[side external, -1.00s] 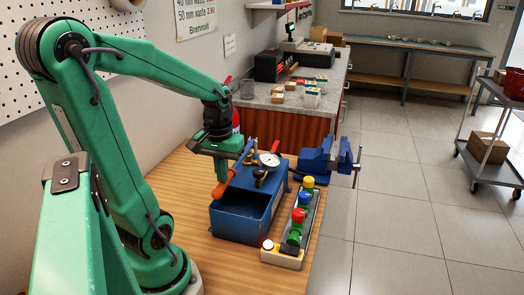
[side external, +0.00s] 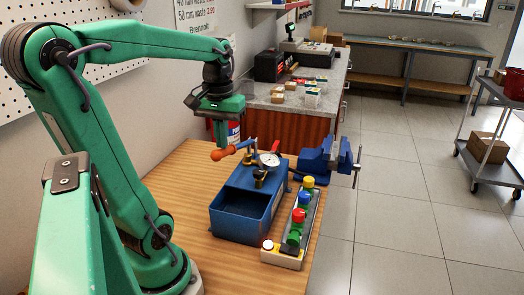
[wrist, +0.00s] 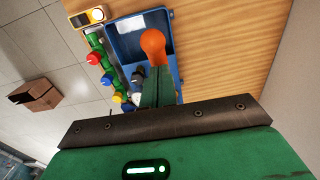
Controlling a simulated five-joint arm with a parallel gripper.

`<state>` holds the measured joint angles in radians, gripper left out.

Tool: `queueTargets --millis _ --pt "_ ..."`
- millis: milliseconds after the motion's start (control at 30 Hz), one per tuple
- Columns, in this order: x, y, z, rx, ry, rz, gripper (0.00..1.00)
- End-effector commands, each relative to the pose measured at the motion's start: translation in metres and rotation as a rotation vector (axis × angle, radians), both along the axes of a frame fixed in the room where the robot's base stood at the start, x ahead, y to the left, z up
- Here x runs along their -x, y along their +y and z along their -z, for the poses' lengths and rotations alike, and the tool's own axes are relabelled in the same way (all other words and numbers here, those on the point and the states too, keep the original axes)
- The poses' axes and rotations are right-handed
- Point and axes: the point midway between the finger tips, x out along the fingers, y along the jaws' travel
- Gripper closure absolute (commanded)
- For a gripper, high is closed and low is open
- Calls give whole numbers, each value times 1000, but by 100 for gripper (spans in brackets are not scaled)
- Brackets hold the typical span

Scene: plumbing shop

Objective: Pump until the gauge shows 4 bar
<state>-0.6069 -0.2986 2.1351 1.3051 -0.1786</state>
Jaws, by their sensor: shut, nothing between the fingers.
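The blue test pump (side external: 244,209) stands on the wooden bench with its open tank toward the camera. Its lever has an orange handle (side external: 223,153), which is raised, roughly level. The round white gauge (side external: 269,159) sits on top of the pump; its reading is too small to make out. My gripper (side external: 220,143) is shut, with its fingers pointing down right at the handle. In the wrist view the closed fingers (wrist: 157,88) lie just beside the orange grip (wrist: 153,43); I cannot tell whether they touch it.
A rack with coloured valve knobs (side external: 298,215) and a lit push button stands right of the pump. A blue vise (side external: 325,158) is bolted at the bench's far edge. Bare wood (side external: 180,205) lies left of the pump.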

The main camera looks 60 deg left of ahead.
Motion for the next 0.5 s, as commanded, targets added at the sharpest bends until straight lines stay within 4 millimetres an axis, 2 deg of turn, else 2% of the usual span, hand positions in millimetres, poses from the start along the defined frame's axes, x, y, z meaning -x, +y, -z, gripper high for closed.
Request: queueTargets --millis 100,200,500 --pt "-2 2 -14 -1 -1 0 100" --pt "-2 2 -20 0 0 0 100" --pt "-2 2 -20 0 0 0 100"
